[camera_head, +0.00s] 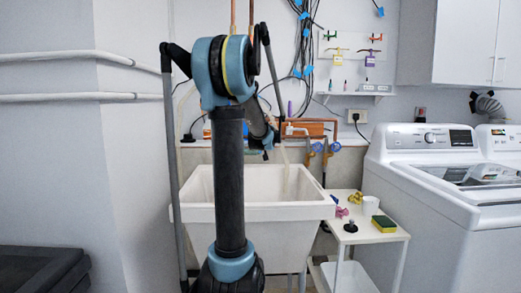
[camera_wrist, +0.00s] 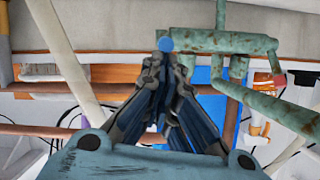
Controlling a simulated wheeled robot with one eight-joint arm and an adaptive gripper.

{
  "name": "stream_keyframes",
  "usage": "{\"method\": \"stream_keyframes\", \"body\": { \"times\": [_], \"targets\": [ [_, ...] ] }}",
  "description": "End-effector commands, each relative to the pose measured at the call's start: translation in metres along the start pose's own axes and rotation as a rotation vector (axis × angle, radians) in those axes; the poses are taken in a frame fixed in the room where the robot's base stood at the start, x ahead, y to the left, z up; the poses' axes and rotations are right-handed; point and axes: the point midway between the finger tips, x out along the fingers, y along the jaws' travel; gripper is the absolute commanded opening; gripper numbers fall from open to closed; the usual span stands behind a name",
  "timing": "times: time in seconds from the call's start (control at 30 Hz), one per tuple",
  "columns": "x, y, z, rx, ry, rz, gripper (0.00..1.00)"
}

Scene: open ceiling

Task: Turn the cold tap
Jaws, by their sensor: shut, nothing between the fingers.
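In the wrist view, a weathered green-teal pipe fitting (camera_wrist: 217,44) spans the upper middle and right. A round blue disc (camera_wrist: 166,44) sits at its left end, just beyond my fingertips; it looks like a tap cap, but I cannot be sure it is the cold tap. My gripper (camera_wrist: 165,66) is shut and empty, with its tips close to the disc. I cannot tell whether they touch it. In the head view my gripper is over the back of the white sink (camera_head: 290,212), largely hidden behind my arm.
A copper pipe (camera_head: 318,122) and two blue valve handles (camera_head: 327,147) are on the wall right of my arm. A washing machine (camera_head: 425,140) stands at right.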

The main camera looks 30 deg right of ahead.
Motion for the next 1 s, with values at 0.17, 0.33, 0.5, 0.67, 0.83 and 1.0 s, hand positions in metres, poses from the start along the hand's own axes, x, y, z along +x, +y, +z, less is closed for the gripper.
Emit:
{"method": "stream_keyframes", "body": {
  "times": [0.17, 0.33, 0.5, 0.67, 0.83, 1.0],
  "targets": [
    [-0.006, -0.004, -0.017, -0.002, -0.001, -0.003, 0.0],
    [-0.02, -0.008, -0.033, -0.002, -0.002, -0.006, 0.0],
    [-0.044, -0.007, -0.03, -0.003, -0.002, -0.005, 0.0],
    [-0.066, -0.008, -0.027, -0.003, -0.002, -0.007, 0.0],
    [-0.087, -0.007, -0.025, -0.003, -0.002, -0.007, 0.0],
    [-0.102, -0.007, -0.024, -0.004, -0.002, -0.007, 0.0]
  ]
}}
